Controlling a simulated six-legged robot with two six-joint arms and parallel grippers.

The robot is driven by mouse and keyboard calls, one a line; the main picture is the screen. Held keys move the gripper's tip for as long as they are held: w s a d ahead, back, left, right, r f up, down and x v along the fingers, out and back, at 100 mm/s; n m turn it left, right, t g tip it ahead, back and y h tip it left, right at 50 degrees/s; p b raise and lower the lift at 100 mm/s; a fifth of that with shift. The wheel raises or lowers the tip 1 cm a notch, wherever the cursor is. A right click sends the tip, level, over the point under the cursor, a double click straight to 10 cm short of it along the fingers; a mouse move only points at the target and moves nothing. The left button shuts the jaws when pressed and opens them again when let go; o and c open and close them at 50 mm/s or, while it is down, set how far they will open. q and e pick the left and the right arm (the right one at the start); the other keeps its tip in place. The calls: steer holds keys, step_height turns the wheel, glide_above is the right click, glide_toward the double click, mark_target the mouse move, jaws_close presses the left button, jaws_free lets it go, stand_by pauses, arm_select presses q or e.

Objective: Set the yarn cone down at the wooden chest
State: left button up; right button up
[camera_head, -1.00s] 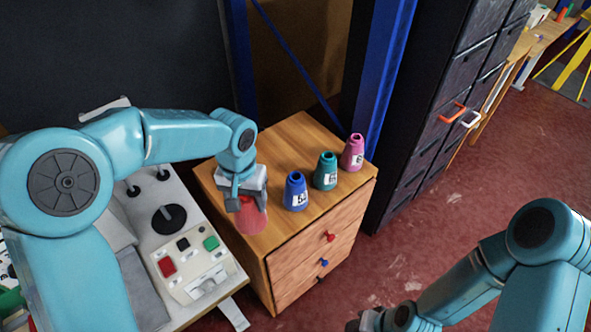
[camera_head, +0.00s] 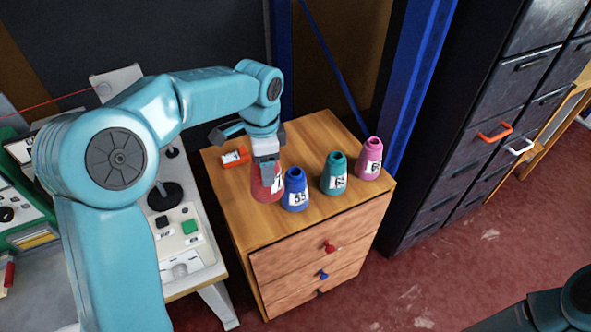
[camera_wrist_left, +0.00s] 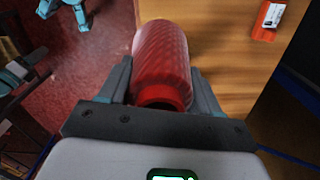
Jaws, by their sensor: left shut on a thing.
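My left gripper (camera_head: 266,165) is shut on a red yarn cone (camera_head: 264,188) with a white label, gripping it from above near its narrow top. In the left wrist view the red cone (camera_wrist_left: 162,60) sits between both fingers. The cone is upright over the left part of the top of the wooden chest (camera_head: 325,128), just left of a blue cone (camera_head: 295,190). I cannot tell whether its base touches the wood. My right gripper is out of view.
A teal cone (camera_head: 334,173) and a pink cone (camera_head: 369,160) continue the row to the right. A small orange item (camera_head: 235,157) with a white label lies behind the red cone. A control panel (camera_head: 180,250) stands left; dark drawer cabinets (camera_head: 480,130) stand right.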

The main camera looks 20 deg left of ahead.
arm_select(q)
steer(key=a+r+m+b, duration=0.2)
steer(key=a+r+m, duration=0.35)
steer(key=m, duration=0.45)
step_height(320, 180, down, 20)
steer(key=shift+s+d, duration=0.15)
steer(key=shift+s, duration=0.2)
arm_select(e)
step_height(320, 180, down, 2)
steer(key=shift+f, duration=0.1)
arm_select(q)
steer(key=shift+f, duration=0.15)
steer(key=o, duration=1.3)
steer(key=shift+f, duration=0.1)
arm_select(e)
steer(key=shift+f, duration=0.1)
